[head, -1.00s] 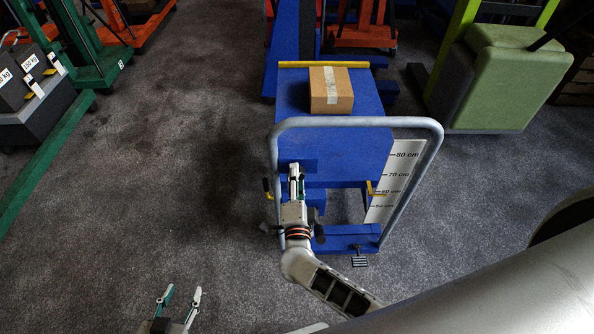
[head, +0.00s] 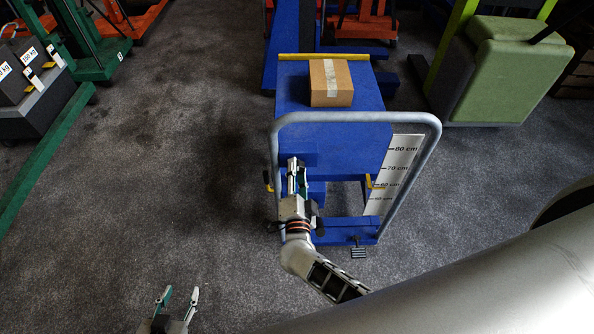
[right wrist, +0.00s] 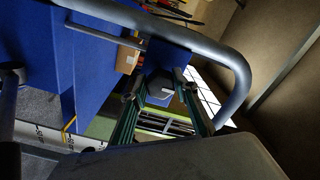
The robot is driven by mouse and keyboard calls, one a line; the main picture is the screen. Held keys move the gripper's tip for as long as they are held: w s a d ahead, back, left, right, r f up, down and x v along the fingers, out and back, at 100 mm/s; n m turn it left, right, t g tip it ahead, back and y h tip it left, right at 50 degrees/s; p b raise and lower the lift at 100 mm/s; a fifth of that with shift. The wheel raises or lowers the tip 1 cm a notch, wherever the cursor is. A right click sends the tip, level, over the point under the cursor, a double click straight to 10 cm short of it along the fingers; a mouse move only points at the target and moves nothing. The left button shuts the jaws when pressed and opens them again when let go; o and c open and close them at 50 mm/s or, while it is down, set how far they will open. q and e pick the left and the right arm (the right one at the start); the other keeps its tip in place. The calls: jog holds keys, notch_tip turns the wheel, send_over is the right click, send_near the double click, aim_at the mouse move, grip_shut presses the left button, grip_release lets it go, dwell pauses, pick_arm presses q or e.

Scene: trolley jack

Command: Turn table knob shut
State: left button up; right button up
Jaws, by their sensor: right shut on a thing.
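The blue lift table (head: 345,140) stands in the middle of the head view, with a grey tube handle (head: 360,117) at its near end. My right gripper (head: 297,168) is at the left part of this near end, inside the handle frame. In the right wrist view its fingers (right wrist: 158,92) are on either side of a dark grey knob (right wrist: 160,86) and shut on it. The knob is not clearly visible in the head view, behind the fingers. My left gripper (head: 181,293) is open and empty at the bottom left, over the floor.
A cardboard box (head: 331,83) sits on the table top. A height scale (head: 394,172), a yellow lever (head: 375,182) and a foot pedal (head: 358,252) are at the near end. A green padded block (head: 510,70) stands right.

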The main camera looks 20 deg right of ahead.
jog(key=o, duration=1.1)
jog(key=shift+f, duration=0.1)
